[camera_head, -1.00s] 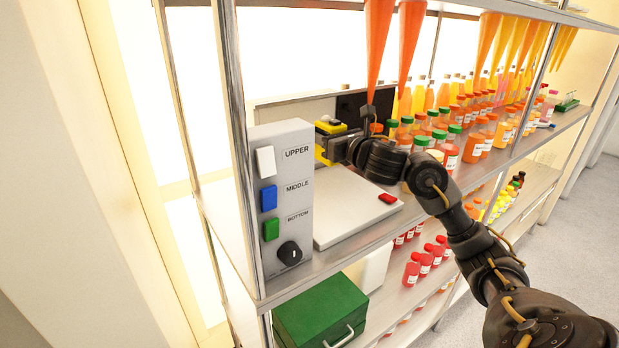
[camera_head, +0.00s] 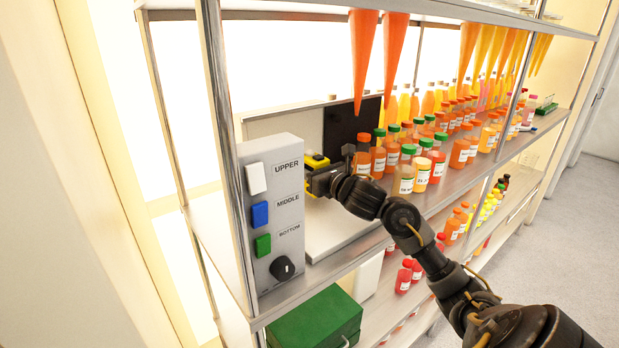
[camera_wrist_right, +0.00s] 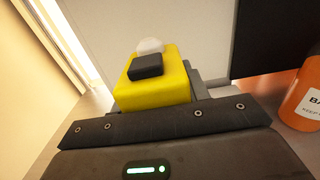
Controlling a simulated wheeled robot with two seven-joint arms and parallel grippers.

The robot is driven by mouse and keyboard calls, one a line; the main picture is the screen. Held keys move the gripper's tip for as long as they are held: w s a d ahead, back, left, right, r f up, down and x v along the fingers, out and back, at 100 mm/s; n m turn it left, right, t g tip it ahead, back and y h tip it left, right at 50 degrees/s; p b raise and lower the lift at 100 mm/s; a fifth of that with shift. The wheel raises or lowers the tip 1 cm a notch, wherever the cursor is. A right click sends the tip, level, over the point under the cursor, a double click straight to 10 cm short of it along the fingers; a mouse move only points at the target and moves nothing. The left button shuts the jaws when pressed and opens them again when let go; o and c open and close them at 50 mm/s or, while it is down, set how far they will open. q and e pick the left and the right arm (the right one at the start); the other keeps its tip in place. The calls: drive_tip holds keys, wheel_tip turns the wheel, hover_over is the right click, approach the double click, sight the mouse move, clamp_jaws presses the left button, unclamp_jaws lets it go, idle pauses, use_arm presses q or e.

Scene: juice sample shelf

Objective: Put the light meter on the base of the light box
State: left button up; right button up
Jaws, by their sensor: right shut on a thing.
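The light meter is a yellow block with a white dome and a black part on top. In the head view the light meter (camera_head: 317,160) is beside the grey control box, over the light box's white base (camera_head: 326,228). My right gripper (camera_head: 320,180) is shut on it. In the right wrist view the light meter (camera_wrist_right: 158,88) stands out beyond the dark gripper body against a pale panel. Its underside is hidden, so I cannot tell whether it touches the base. My left gripper is not in view.
The grey control box (camera_head: 272,215) with white, blue and green switches stands left of the base. A black panel (camera_head: 343,125) and several juice bottles (camera_head: 403,179) stand behind and to the right. Orange cones (camera_head: 362,55) hang above. A green case (camera_head: 315,318) sits below.

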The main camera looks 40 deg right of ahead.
drive_tip(key=f, duration=0.2)
drive_tip(key=shift+s+d+f, duration=0.15)
drive_tip(key=shift+s+f, duration=0.05)
drive_tip(key=shift+f, duration=0.15)
drive_tip(key=shift+w, duration=0.1)
drive_tip(key=shift+f, duration=0.2)
drive_tip(key=o, duration=1.2)
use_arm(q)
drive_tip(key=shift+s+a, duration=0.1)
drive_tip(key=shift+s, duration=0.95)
